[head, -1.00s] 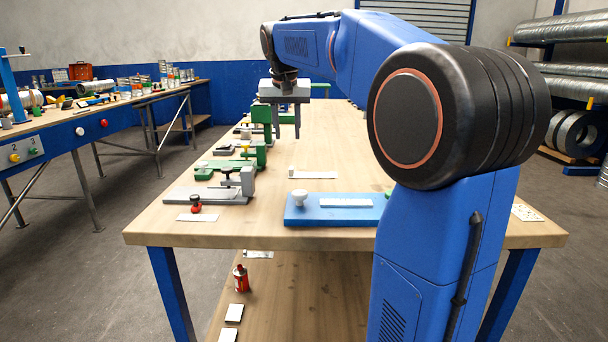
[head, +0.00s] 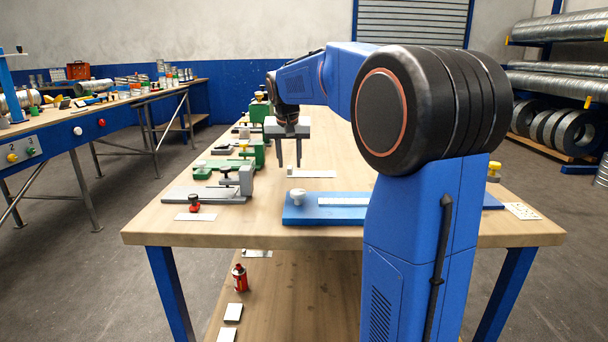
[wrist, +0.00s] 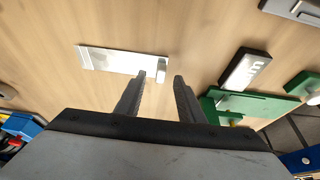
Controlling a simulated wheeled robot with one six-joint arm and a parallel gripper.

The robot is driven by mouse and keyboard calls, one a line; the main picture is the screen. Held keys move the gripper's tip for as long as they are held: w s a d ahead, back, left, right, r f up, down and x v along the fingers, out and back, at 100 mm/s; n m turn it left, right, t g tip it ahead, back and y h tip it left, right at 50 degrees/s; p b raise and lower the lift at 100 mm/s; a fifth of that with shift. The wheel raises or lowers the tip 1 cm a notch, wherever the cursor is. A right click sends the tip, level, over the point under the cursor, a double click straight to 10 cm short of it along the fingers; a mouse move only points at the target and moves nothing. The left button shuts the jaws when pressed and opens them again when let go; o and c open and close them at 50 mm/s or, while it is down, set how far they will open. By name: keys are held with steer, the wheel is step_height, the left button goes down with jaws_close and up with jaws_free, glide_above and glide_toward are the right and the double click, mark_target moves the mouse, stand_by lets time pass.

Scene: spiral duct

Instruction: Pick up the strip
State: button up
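A thin pale metal strip (head: 315,174) lies flat on the wooden table near a small light block at its left end. In the wrist view, the strip (wrist: 108,60) lies ahead and to the left of my fingers, with the block (wrist: 162,69) at its right end. My gripper (head: 289,166) is open and empty, pointing down above the table by that end. The wrist view shows a gap between its fingers (wrist: 160,78). Another pale strip (head: 343,201) lies on a blue plate (head: 310,214), partly hidden by my arm. A third (head: 195,217) lies at the table's front left.
A grey clamp fixture (head: 215,194) with a red knob (head: 194,203) stands at the front left. Green clamps (head: 222,168) line the left edge and show close to my right finger in the wrist view (wrist: 245,103). The table's far middle looks clear.

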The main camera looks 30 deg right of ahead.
steer(key=shift+x, duration=0.85)
jaws_close()
steer(key=shift+r, duration=0.1)
step_height(320, 180, up, 17)
stand_by(0.7)
steer(key=shift+a, duration=0.1)
